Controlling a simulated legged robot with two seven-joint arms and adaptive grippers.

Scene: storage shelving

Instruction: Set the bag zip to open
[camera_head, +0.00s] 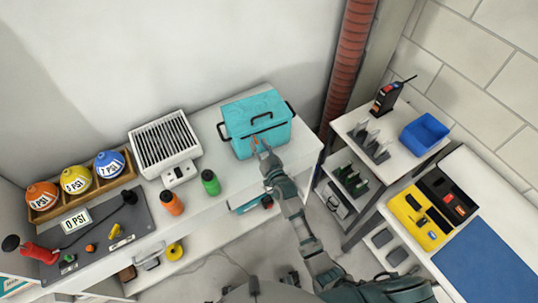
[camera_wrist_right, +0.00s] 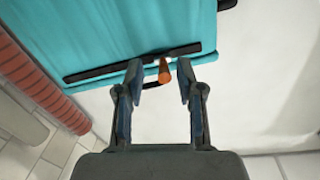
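A teal bag (camera_head: 250,112) with black handles stands on the white counter. It also fills the top of the right wrist view (camera_wrist_right: 90,30). A black zip line (camera_wrist_right: 100,70) runs along the bag's side facing me. Its orange pull tab (camera_wrist_right: 164,70) sticks out, nearer the line's right end in the wrist view. My right gripper (camera_head: 262,147) is at this side of the bag. In the wrist view my right gripper (camera_wrist_right: 160,75) has its fingers apart, with the tab between the tips and no clear contact. My left gripper is not in view.
Left of the bag are a green bottle (camera_head: 210,182), an orange bottle (camera_head: 172,203) and a white slatted unit (camera_head: 165,145). A red ribbed pipe (camera_head: 348,62) rises behind on the right. A shelf with a blue bin (camera_head: 425,134) stands further right.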

